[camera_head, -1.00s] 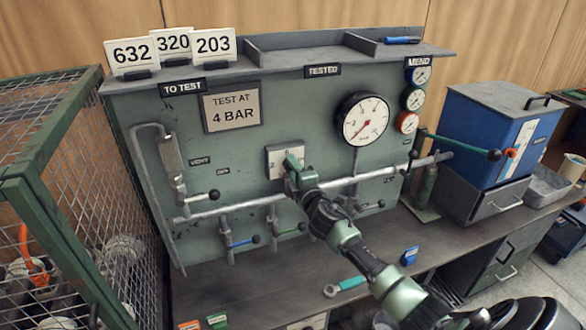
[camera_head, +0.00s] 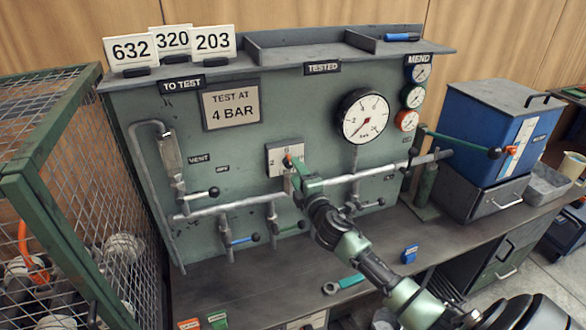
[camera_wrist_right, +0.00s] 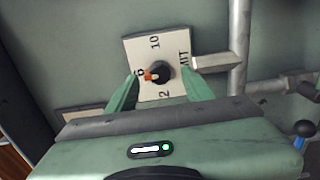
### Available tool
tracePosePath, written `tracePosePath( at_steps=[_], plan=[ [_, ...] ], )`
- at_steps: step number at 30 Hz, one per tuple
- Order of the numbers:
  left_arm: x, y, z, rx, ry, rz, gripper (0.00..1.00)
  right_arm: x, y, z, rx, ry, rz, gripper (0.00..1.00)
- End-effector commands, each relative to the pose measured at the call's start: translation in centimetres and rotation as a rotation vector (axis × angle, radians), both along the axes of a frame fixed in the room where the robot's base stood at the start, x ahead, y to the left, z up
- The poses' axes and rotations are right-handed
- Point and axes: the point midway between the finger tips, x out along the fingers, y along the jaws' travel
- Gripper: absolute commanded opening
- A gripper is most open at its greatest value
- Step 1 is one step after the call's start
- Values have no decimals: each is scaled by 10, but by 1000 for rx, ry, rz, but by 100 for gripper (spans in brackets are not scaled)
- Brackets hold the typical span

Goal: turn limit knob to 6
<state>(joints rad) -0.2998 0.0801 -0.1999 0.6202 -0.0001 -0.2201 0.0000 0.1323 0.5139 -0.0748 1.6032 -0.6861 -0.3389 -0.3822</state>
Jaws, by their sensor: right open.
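The limit knob (camera_wrist_right: 160,73) is a dark round knob on a pale square plate (camera_wrist_right: 138,52) marked 2, 6 and 10. In the right wrist view its orange pointer (camera_wrist_right: 149,75) points at the 6. In the head view the plate (camera_head: 273,158) is on the green panel, partly behind my right gripper (camera_head: 298,167). My right gripper is open, with one green finger on each side of the knob in the wrist view and no visible grip on it. My left gripper is in neither view.
A large dial gauge (camera_head: 364,117) is right of the plate. A horizontal pipe (camera_head: 237,209) with several valve levers runs below it. A sign (camera_head: 231,106) reads "TEST AT 4 BAR". A wire cage (camera_head: 85,190) stands at left, a blue box (camera_head: 485,130) at right.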

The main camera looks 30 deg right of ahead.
Motion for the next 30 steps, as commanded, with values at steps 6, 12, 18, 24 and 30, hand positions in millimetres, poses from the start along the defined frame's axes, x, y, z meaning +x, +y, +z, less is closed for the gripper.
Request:
tracePosePath(
  at_steps=[6, 12, 18, 24, 30],
  plan=[
    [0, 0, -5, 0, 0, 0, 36, -30, 8, -1, 0, 1, 1, 51],
    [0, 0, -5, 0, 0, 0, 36, -37, 9, 0, 0, 0, 0, 51],
    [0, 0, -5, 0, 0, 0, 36, -36, 9, 0, 1, 0, 0, 51],
    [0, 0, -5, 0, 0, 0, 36, -36, 9, 0, 1, 0, 0, 51],
    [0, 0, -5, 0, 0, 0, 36, -56, 22, -24, 135, 44, -44, 51]
  ],
)
